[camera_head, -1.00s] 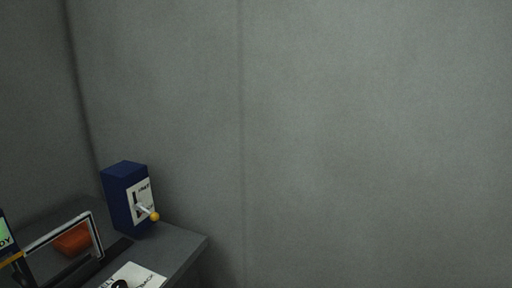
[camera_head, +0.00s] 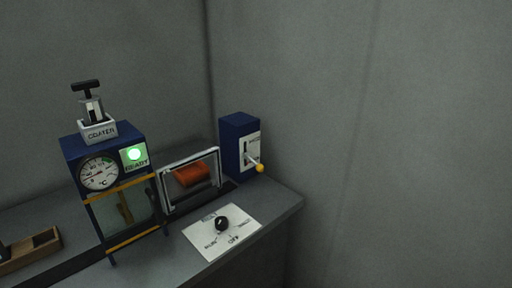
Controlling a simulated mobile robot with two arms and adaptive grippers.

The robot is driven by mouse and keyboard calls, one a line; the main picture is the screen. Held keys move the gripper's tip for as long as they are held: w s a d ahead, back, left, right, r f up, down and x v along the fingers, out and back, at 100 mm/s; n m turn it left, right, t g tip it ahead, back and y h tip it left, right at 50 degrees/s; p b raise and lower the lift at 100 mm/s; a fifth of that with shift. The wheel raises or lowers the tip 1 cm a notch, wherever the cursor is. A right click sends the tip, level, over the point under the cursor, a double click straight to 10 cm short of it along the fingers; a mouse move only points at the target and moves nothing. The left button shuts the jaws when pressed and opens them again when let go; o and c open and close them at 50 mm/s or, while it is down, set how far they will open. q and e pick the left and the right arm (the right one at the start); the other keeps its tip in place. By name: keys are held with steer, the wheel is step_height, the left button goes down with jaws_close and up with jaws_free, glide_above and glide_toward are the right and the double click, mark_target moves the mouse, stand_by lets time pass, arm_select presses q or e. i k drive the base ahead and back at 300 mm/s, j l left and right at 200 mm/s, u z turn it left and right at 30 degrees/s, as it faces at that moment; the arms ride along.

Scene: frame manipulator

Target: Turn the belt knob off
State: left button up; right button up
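The belt knob (camera_head: 221,223) is a small black knob on a white label plate (camera_head: 203,241) lying on the grey bench. The plate has printed marks around the knob, one of which reads OFF. Which mark the knob points to is too small to tell. Neither of my grippers is in view.
A framed panel with an orange block (camera_head: 192,175) stands behind the plate. A blue lever box (camera_head: 240,146) stands at the bench's back right. A wooden tray (camera_head: 30,250) lies far left.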

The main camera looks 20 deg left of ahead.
mark_target(221, 222)
steer(key=u, duration=1.15)
